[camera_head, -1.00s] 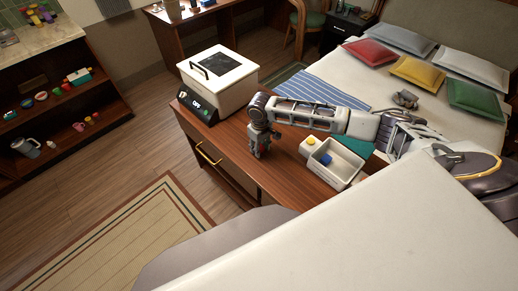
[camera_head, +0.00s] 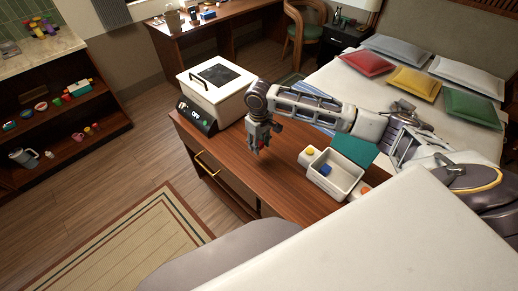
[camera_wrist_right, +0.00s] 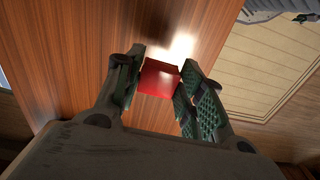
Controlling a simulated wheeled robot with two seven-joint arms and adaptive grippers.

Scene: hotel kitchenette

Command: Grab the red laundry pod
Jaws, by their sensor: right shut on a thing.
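The red laundry pod (camera_wrist_right: 159,78) is a small red block between the fingertips of my right gripper in the right wrist view. My right gripper (camera_head: 257,149) is shut on it, with both fingers touching its sides. In the head view the gripper hangs over the wooden desk (camera_head: 225,165), between the white appliance and the white bin. The pod is too small to make out in the head view. My left gripper is not in view.
A white bin (camera_head: 340,184) on the desk holds a blue block (camera_head: 324,169), with yellow and orange items beside it. A white appliance (camera_head: 219,92) stands at the desk's far left end. Bare desk lies between them.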

